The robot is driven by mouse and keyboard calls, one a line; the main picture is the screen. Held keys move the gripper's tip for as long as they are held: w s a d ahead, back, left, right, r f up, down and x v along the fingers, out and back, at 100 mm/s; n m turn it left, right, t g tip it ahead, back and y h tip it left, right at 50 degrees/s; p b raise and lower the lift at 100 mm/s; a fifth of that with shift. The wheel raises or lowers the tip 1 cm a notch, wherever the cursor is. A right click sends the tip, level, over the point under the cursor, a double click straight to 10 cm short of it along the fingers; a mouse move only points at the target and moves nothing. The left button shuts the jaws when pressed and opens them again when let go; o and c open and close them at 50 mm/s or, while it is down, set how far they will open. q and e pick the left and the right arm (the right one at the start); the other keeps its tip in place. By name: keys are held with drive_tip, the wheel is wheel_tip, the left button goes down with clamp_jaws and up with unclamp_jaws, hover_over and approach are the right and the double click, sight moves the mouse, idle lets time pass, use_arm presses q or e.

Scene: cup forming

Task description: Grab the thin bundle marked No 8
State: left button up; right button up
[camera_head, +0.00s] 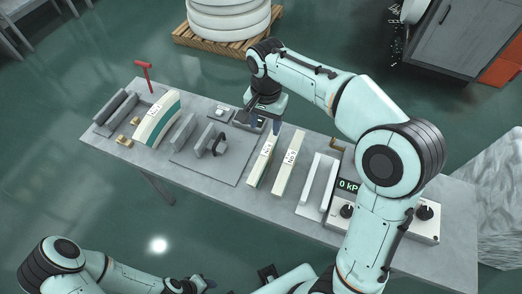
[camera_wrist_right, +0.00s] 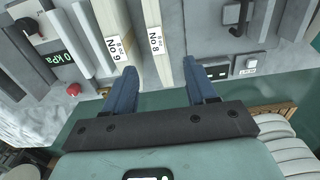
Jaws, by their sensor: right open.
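The thin bundle marked No 8 (camera_head: 262,163) is a pale narrow bar with a white label, lying on the grey table in the head view. In the right wrist view, the No 8 bundle (camera_wrist_right: 152,15) runs down between the two blue fingers. My right gripper (camera_head: 262,121) is open at the far end of this bundle, and holds nothing. It also shows in the wrist view (camera_wrist_right: 160,70), with a finger to either side of the bundle's end. Whether the fingers touch it, I cannot tell. My left arm is low in the head view; its finger state is unclear.
A similar bundle marked No 9 (camera_head: 288,167) lies close beside No 8, with its end near one finger in the wrist view (camera_wrist_right: 107,18).

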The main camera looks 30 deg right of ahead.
hover_over(265, 148)
drive_tip(key=f, duration=0.5)
drive_tip(key=shift+s+b, duration=0.3)
drive_tip(key=shift+s, duration=0.05)
drive_tip(key=shift+w+f, duration=0.2)
drive_tip(key=shift+f, duration=0.4)
wheel_tip(265, 148, down, 5)
drive_tip(key=shift+w+f, duration=0.1)
drive_tip(key=shift+w, duration=0.05)
clamp_jaws()
idle(0.4)
